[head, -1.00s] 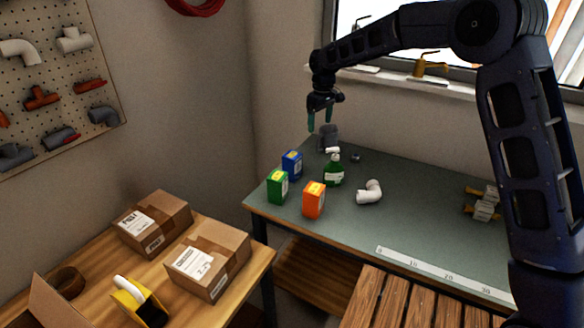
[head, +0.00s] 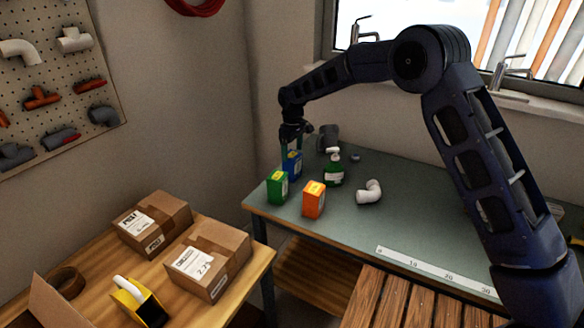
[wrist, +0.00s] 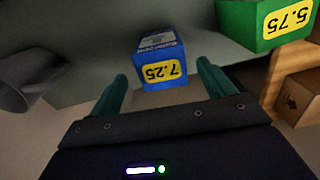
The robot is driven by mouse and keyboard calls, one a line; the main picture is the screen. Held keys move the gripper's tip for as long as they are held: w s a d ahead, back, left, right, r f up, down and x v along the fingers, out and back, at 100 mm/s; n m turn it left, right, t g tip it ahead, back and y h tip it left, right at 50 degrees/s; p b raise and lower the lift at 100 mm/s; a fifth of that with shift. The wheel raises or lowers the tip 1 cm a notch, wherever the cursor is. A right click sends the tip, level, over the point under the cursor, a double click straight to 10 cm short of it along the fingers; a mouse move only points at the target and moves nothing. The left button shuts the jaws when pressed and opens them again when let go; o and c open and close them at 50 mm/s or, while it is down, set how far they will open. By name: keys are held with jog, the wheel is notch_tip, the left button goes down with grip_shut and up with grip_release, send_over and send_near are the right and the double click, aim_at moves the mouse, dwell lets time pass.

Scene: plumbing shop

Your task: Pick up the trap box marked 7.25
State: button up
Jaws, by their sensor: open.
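The blue trap box (wrist: 160,46) shows a yellow label reading 7.25, upside down in the wrist view. In the head view the blue box (head: 292,168) stands at the back left of the grey-green bench, partly hidden by my gripper. My gripper (head: 291,150) points down at it with green fingers. In the wrist view my gripper (wrist: 163,82) is open, its fingers on either side of the label end of the box, with gaps showing. A green box (head: 277,187), marked 5.75 in the wrist view (wrist: 280,22), stands in front of the blue one.
A grey fitting (head: 328,138) is behind the bottle. Cardboard boxes (head: 208,260) lie on the wooden table at left. The bench's middle right is clear.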

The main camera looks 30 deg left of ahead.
aim_at(292, 155)
notch_tip(292, 155, down, 5)
jog(key=shift+s+f, duration=0.1)
jog(key=c, duration=1.2)
